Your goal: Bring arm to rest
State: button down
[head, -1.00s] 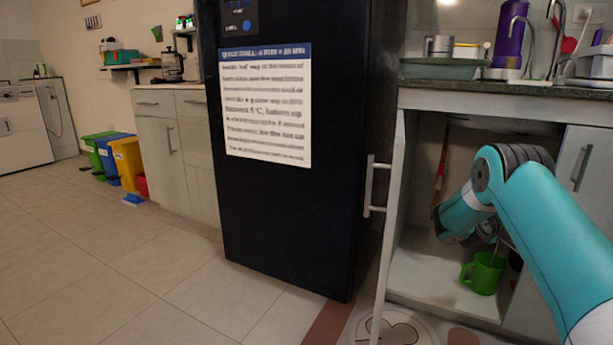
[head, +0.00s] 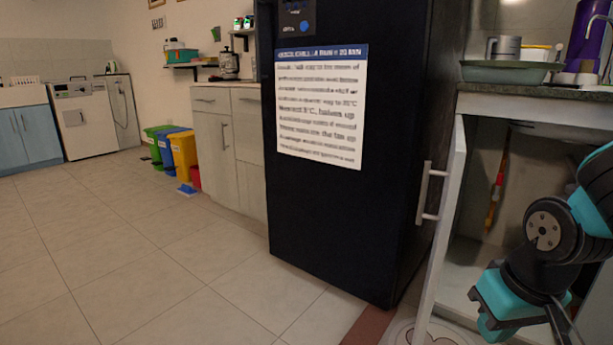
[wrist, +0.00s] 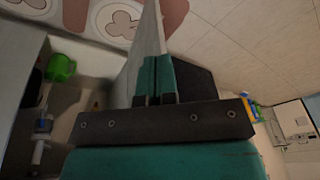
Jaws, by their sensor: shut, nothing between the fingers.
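My gripper (wrist: 157,78) shows in the wrist view with its two teal fingers pressed together and nothing between them. Its tips overlap the pale edge of the open cabinet door (wrist: 150,32) in that view; I cannot tell whether they touch. In the head view my arm is bent at the lower right, in front of the open under-sink cabinet (head: 465,262). The fingertips cannot be made out there. A green mug (wrist: 61,67) shows inside the cabinet in the wrist view. My arm hides it in the head view.
A tall black fridge (head: 340,215) stands left of the open cabinet door (head: 444,225). Colored bins (head: 180,152) and a white washing machine (head: 84,118) stand farther left. The tiled floor (head: 140,265) in front is clear. A patterned mat (head: 400,332) lies by the cabinet.

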jog(key=s+a+r+n+g+y+p, duration=0.25)
jog(key=s+a+r+n+p, duration=0.4)
jog(key=s+a+r, duration=0.5)
notch_tip(320, 180, up, 38)
jog(key=w+p, duration=0.2)
jog(key=p, duration=3.2)
jog(key=shift+a+y, duration=0.35)
jog(key=shift+y, duration=0.1)
jog(key=shift+f, duration=0.1)
jog(key=shift+d, duration=0.1)
